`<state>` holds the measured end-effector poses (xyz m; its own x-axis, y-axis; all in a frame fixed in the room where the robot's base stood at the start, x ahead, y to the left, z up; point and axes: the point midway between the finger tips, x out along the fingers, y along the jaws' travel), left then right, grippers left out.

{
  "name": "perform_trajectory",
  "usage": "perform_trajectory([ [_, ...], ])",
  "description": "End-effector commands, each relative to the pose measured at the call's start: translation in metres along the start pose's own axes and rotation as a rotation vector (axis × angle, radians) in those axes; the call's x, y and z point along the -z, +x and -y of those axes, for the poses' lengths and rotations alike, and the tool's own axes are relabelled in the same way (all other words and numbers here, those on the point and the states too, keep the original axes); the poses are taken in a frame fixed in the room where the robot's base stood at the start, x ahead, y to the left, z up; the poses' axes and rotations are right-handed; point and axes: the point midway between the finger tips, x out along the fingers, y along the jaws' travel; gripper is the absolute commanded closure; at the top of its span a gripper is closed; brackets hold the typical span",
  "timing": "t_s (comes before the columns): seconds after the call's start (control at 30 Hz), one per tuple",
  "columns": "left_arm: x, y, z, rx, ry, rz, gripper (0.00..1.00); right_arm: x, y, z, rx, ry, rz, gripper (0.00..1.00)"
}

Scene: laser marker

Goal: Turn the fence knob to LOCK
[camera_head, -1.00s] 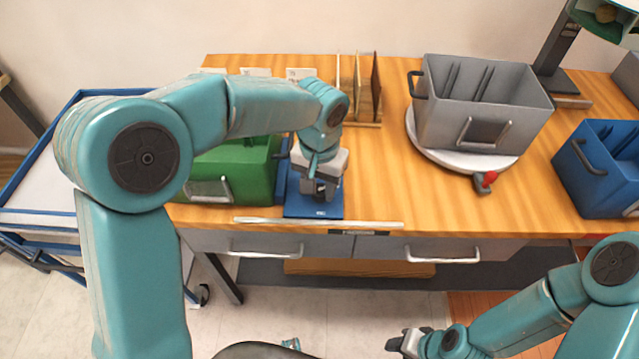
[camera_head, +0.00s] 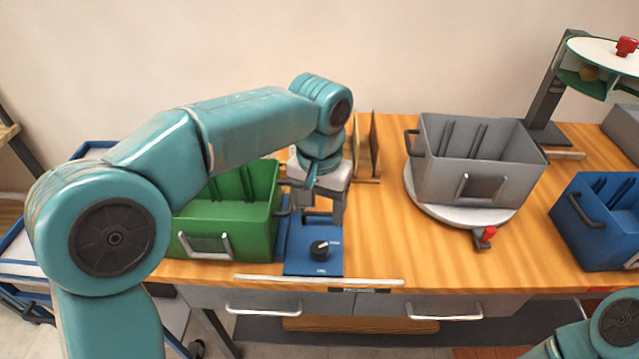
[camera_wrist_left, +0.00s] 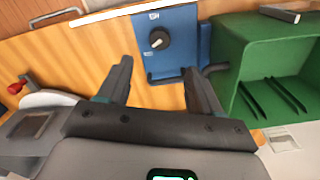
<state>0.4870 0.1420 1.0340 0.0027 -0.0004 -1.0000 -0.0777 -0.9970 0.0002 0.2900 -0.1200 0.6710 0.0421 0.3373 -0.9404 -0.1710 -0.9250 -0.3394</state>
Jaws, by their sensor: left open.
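The fence knob (camera_head: 320,248) is a small black dial with a light pointer mark, on a blue panel (camera_head: 300,266) at the front of the wooden table. It also shows in the left wrist view as a black knob (camera_wrist_left: 160,40) on the blue plate (camera_wrist_left: 183,22). The label print is too small to read. My left gripper (camera_head: 323,215) hangs behind and above the knob in the head view, apart from it. In the left wrist view its two dark fingers (camera_wrist_left: 155,82) are spread with nothing between them. My right gripper is out of view; only part of its arm shows at lower right.
A green bin (camera_head: 225,215) stands left of the panel. A grey bin (camera_head: 475,160) sits on a round white turntable with a red-knobbed lever (camera_head: 486,236). A blue bin (camera_head: 600,225) is at the right. Upright wooden boards (camera_head: 366,150) stand behind. Table right of the panel is clear.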

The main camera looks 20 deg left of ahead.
Motion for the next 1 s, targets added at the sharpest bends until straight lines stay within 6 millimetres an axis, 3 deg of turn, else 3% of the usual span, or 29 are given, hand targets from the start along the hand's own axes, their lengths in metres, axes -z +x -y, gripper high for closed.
perform_trajectory([
  [0.1, 0.001, -0.027, -0.001, -0.001, 0.001, -0.003, 0.35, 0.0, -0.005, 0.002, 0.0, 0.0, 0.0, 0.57],
  [0.3, 0.0, -0.049, 0.0, -0.001, 0.0, 0.0, 0.35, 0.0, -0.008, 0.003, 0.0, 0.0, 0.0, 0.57],
  [1.0, 0.0, -0.052, 0.0, 0.0, 0.0, 0.0, 0.35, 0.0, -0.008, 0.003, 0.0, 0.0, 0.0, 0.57],
])
